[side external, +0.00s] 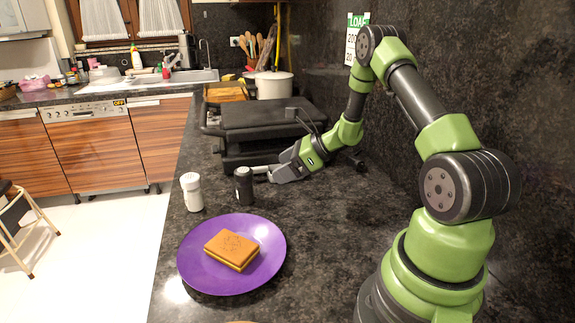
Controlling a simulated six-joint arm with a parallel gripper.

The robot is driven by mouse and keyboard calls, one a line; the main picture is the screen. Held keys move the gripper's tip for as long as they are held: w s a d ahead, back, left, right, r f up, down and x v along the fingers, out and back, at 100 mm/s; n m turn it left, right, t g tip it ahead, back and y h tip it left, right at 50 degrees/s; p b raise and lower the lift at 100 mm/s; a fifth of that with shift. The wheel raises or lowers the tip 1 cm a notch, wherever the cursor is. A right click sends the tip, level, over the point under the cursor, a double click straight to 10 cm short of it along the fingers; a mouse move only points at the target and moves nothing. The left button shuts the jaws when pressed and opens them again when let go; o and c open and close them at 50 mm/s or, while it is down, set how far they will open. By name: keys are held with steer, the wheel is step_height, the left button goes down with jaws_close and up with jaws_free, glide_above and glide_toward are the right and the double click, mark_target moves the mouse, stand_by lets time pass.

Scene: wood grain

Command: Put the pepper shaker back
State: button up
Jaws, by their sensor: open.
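Two shakers stand upright on the dark counter. One is white (191,192) and one is black (244,186); the black one looks like the pepper shaker. The black shaker stands to the right of the white one, with a gap between them. My gripper (262,172) is low over the counter, just right of the black shaker, with its fingers pointing left toward it. The gripper is open. Whether a fingertip touches the black shaker cannot be made out at this size.
A purple plate (200,277) with a sandwich (231,250) lies in front of the shakers. A black grill (262,118) stands behind my gripper, with a white pot (273,86) and a tray of bread (226,92) beyond. The counter's left edge is close to the white shaker.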

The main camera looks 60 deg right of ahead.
steer(key=s+a+r+n+g+y, duration=0.2)
steer(key=s+a+r+n+g, duration=0.15)
steer(key=a+r+n, duration=1)
steer(key=s+a+r+n+h, duration=0.2)
steer(key=s+a+r+n, duration=0.1)
steer(key=s+n, duration=0.4)
steer(key=s+a+r+n+h, duration=0.2)
steer(key=s+a+r+n, duration=0.2)
steer(key=s+n, duration=0.3)
steer(key=shift+s+a+r, duration=0.2)
steer(key=shift+s+r, duration=0.65)
steer(key=shift+s, duration=0.3)
steer(key=shift+t, duration=0.25)
